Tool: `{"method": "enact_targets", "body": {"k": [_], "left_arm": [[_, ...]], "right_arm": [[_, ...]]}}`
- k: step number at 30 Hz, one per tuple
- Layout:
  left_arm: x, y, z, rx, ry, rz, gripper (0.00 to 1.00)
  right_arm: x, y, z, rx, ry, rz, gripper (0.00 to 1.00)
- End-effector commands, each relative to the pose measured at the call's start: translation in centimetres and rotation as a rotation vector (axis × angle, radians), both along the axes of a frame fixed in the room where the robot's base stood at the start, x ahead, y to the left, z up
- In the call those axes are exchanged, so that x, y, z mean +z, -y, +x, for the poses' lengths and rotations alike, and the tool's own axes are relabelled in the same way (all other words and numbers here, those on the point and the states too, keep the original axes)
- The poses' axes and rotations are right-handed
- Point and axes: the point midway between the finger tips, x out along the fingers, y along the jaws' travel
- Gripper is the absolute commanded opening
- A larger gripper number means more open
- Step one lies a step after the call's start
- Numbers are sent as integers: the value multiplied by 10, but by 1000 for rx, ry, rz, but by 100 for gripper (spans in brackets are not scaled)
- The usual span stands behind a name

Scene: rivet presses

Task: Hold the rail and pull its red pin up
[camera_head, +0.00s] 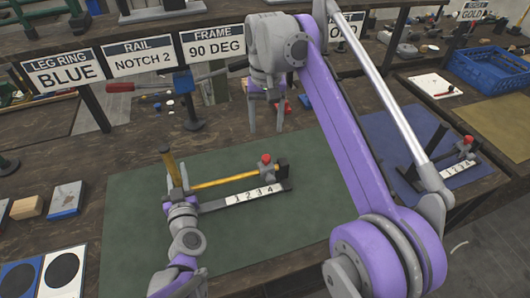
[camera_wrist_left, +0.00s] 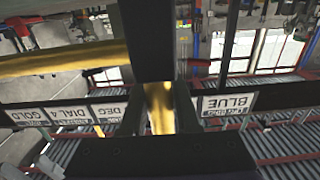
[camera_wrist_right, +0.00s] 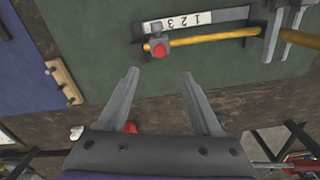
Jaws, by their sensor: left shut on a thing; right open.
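My left gripper (camera_head: 178,192) is at the rail's left end, by a yellow upright piece. In the left wrist view its fingers are shut on a yellow piece (camera_wrist_left: 160,108). My right gripper (camera_head: 266,130) is open and empty, behind the pin and apart from it. Whether the pin is seated cannot be told.
Signs read "LEG RING BLUE", "RAIL NOTCH 2" (camera_head: 142,56) and "FRAME 90 DEG". A similar numbered fixture (camera_head: 455,165) stands on a blue mat at right. A blue crate (camera_head: 490,72) is at the back right. The green mat (camera_head: 130,240) is clear in front.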

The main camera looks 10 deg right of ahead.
Motion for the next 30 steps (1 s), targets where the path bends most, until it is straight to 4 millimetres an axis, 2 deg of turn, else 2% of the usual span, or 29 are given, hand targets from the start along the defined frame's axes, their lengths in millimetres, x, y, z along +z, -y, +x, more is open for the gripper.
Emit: {"method": "enact_targets", "body": {"k": [12, 16, 21, 30], "left_arm": [[0, 0, 0, 0, 0, 0, 0], [0, 0, 0, 0, 0, 0, 0], [0, 0, 0, 0, 0, 0, 0], [0, 0, 0, 0, 0, 0, 0]], "right_arm": [[-76, 0, 0, -4, 0, 0, 66], [-95, 0, 0, -4, 0, 0, 66], [-108, 0, 0, -4, 0, 0, 66], [-110, 0, 0, -4, 0, 0, 66]]}}
